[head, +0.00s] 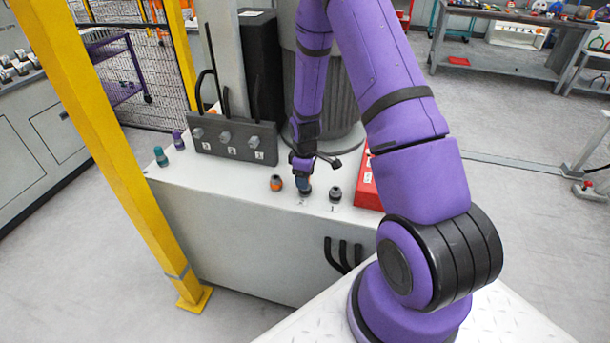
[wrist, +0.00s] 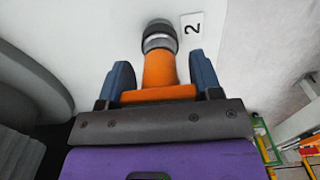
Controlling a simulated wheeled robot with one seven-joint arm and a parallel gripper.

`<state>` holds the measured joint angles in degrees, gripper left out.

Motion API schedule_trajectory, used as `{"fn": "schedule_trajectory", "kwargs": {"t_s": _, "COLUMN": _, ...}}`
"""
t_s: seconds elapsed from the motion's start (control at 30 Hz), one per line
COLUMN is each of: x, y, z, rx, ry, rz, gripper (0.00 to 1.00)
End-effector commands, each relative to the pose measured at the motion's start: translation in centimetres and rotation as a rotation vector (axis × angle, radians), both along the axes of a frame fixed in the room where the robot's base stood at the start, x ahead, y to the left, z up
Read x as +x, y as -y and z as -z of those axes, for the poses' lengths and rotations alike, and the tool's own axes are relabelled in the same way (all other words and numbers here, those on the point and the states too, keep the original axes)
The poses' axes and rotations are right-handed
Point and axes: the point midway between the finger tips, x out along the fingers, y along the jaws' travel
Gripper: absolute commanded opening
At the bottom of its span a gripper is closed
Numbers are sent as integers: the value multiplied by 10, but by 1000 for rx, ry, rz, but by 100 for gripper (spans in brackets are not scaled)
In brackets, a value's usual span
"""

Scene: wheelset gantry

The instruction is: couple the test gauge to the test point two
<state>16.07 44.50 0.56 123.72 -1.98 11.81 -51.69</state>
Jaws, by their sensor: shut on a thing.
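My gripper (head: 304,184) points down at the middle fitting on the white bench. In the wrist view its two blue fingers (wrist: 162,82) stand on either side of an orange body (wrist: 160,70), taken to be the test gauge, and are shut on its wide base. The narrower orange end meets a grey and black ringed fitting, test point two (wrist: 158,36), beside a white label "2" (wrist: 192,26). The two look in line and touching; I cannot tell whether they are locked together. In the head view the gripper hides most of the gauge.
A dark fitting (head: 335,194) stands just right of my gripper, and an orange and dark piece (head: 276,183) just left. A dark block (head: 232,138) with hoses stands behind left, near teal (head: 161,156) and purple caps (head: 178,140). A red box (head: 368,182) is right; a yellow post (head: 110,150) is left.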

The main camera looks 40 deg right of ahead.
Motion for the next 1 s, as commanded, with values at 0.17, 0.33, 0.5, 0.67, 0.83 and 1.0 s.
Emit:
{"fn": "schedule_trajectory", "kwargs": {"t_s": 0.17, "x": 0, "y": 0, "z": 1, "rx": 0, "ry": 0, "rz": 0, "gripper": 84}}
{"fn": "schedule_trajectory", "kwargs": {"t_s": 0.33, "x": 0, "y": 0, "z": 1, "rx": 0, "ry": 0, "rz": 0, "gripper": 88}}
{"fn": "schedule_trajectory", "kwargs": {"t_s": 0.5, "x": 0, "y": 0, "z": -1, "rx": 0, "ry": 1, "rz": 0, "gripper": 88}}
{"fn": "schedule_trajectory", "kwargs": {"t_s": 0.67, "x": 1, "y": 0, "z": -15, "rx": 0, "ry": 3, "rz": 0, "gripper": 88}}
{"fn": "schedule_trajectory", "kwargs": {"t_s": 0.83, "x": 1, "y": 0, "z": -44, "rx": -1, "ry": 6, "rz": 0, "gripper": 88}}
{"fn": "schedule_trajectory", "kwargs": {"t_s": 1.0, "x": 1, "y": 0, "z": -73, "rx": -1, "ry": 3, "rz": 0, "gripper": 88}}
